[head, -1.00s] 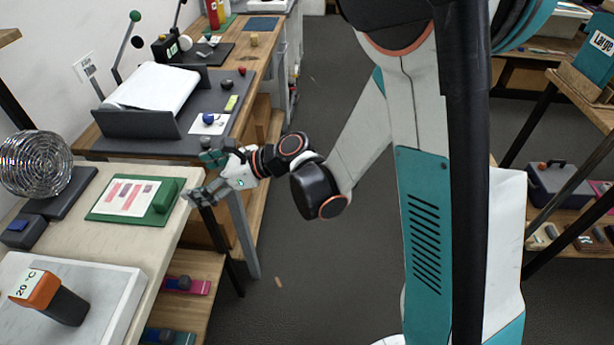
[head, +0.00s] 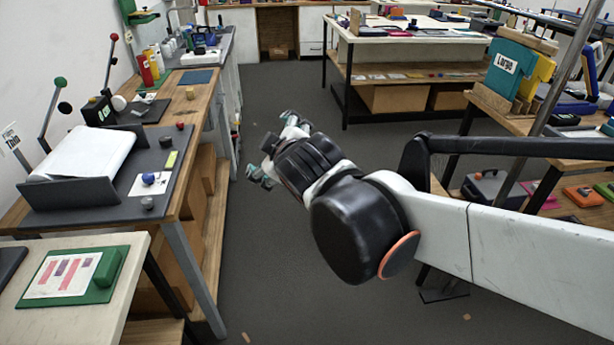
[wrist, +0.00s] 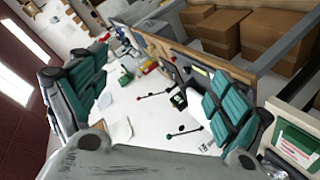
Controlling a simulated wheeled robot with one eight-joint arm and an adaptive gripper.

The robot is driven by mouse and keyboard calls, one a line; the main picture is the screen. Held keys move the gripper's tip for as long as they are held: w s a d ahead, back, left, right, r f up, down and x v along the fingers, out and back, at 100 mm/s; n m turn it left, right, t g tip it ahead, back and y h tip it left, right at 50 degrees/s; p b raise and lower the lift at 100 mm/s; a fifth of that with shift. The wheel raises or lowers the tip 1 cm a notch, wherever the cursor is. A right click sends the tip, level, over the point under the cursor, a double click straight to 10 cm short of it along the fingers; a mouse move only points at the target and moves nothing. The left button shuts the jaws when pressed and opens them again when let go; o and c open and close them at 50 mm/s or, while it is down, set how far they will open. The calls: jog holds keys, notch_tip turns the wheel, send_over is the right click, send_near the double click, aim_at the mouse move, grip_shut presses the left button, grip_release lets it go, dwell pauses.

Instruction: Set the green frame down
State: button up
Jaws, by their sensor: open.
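The green frame (head: 112,268) lies flat on the pale-topped table at the lower left of the head view. It holds a white sheet with pink and purplish strips, and has a raised green block on its right side. My gripper (head: 268,148) is above the grey floor, well to the right of the frame and apart from it. Its teal-padded fingers are spread wide in the wrist view (wrist: 150,105), with nothing between them.
Shelves with a teal "Large" box (head: 510,72) are at the right. The floor aisle (head: 275,270) between is mostly clear.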

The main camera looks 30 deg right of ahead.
jog(key=s+a+f+m+g+y, duration=0.1)
jog(key=s+a+f+m+g, duration=0.1)
jog(key=s, duration=0.5)
jog(key=s+a+f+m+g+y, duration=0.1)
jog(key=s+f+m+g, duration=0.2)
jog(key=s+f+m, duration=0.2)
jog(key=shift+s+a+f+g, duration=0.4)
jog(key=shift+s+f, duration=0.4)
jog(key=shift+s, duration=0.25)
jog(key=shift+c, duration=0.5)
